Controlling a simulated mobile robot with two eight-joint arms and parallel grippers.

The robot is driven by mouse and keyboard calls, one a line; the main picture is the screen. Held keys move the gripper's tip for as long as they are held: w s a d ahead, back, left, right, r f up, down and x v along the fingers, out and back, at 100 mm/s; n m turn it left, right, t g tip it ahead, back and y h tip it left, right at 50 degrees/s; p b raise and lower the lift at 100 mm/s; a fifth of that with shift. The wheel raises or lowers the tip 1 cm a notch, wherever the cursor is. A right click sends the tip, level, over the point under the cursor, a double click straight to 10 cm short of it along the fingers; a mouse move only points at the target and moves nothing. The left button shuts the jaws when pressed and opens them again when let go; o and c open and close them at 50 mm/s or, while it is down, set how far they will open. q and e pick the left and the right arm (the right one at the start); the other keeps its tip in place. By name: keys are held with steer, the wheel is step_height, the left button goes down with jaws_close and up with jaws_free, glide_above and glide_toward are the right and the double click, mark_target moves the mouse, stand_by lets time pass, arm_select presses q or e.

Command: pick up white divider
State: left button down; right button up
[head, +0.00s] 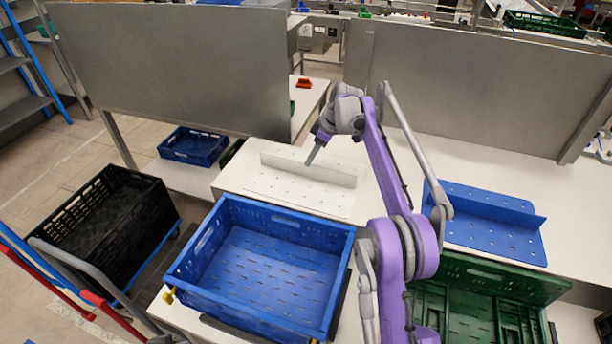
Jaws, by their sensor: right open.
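The white divider (300,189) lies on the white table behind the blue crate. My left gripper is not in view.
A blue crate (342,240) stands in front, and a green crate (545,288) at lower right. A blue divider (500,238) lies at right. A black crate (72,226) on a cart stands at left. Grey panels (180,65) rise behind the table.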

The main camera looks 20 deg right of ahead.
mark_target(306, 170)
steer(key=x, duration=0.5)
steer(key=shift+w+f, duration=0.25)
steer(key=shift+w, duration=0.15)
jaws_close()
stand_by(1.0)
